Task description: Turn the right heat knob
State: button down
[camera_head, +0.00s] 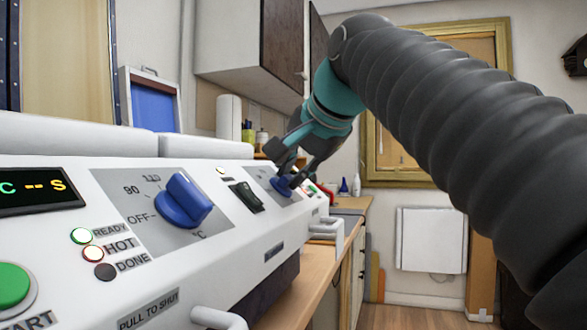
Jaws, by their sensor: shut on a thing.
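The white forming machine (130,250) fills the left and middle of the view. A large blue heat knob (184,201) sits on its near grey dial plate, with its pointer tilted toward the upper left. A second blue knob (283,186) sits farther right on another grey plate. My gripper (288,178) comes down from the upper right and is shut on this farther knob. Its fingers hide part of the knob, and its pointer direction cannot be read.
A black rocker switch (246,196) lies between the two knobs. White handles (327,230) stick out from the machine's front. A wooden counter (340,255) runs beneath and beyond it, with bottles (344,187) farther back. A wall cabinet (245,45) hangs behind my arm.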

jog(key=shift+m+h, duration=0.3)
jog(key=shift+m, duration=0.1)
jog(key=c, duration=1.1)
grip_release()
jog(key=shift+c, duration=0.2)
jog(key=v, duration=1.2)
jog(key=shift+w+d, duration=0.1)
